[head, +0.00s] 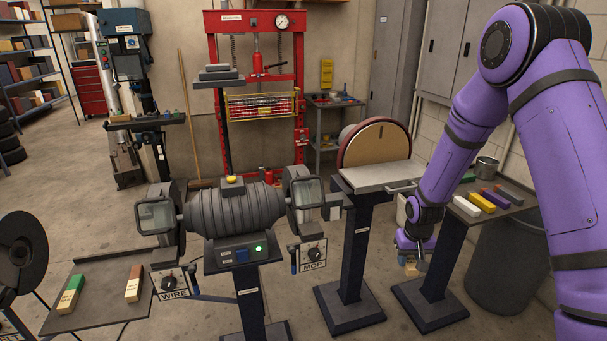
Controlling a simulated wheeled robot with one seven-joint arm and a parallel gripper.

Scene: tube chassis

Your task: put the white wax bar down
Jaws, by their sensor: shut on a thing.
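My gripper (413,255) hangs at the end of my purple arm, left of the right stand and below its top. It is shut on a small tan-coloured piece (410,269), mostly hidden by the fingers; I cannot tell whether this is the white wax bar.
A grey buffing machine (237,210) stands in the middle, with a disc sander (375,150) to its right. A dark table (98,308) at lower left holds a green-ended bar (71,293) and an orange-brown-ended bar (134,283).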

